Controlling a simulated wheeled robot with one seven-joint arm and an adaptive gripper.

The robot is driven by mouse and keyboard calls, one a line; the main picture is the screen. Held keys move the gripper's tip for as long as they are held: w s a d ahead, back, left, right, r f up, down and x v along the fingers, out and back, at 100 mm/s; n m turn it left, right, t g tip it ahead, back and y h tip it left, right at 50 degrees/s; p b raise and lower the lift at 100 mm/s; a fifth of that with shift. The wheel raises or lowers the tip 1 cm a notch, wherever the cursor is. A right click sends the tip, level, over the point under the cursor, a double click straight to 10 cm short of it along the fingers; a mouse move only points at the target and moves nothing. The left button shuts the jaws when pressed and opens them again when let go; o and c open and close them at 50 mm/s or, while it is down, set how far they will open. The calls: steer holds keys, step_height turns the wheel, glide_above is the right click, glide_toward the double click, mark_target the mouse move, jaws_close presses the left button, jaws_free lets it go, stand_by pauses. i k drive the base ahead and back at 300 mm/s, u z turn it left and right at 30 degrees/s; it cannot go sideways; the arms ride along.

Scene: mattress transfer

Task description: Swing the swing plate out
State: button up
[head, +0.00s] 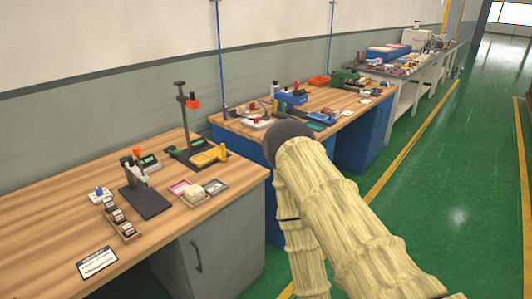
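I cannot tell for sure which part is the swing plate. On the near bench, a black stand with an upright post (183,118) carries a red-orange piece (193,103). A yellow part (208,156) lies at the stand's foot, on its right side. My arm, in a beige sleeve, rises from the lower right and bends at a dark joint in front of the gap between benches. My gripper is not in view, so its state and distance from these things are hidden.
The near wooden bench (60,222) holds a black-based fixture (146,203), small trays (193,196), a block rack (121,219) and a label card (97,262). A second bench (340,101) with tools stands beyond. Green floor (455,210) is open at right.

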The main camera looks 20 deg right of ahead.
mark_target(202, 158)
steer(key=z, duration=0.3)
steer(key=k, duration=0.45)
steer(key=u, duration=1.05)
steer(key=i, duration=1.15)
steer(key=z, duration=0.45)
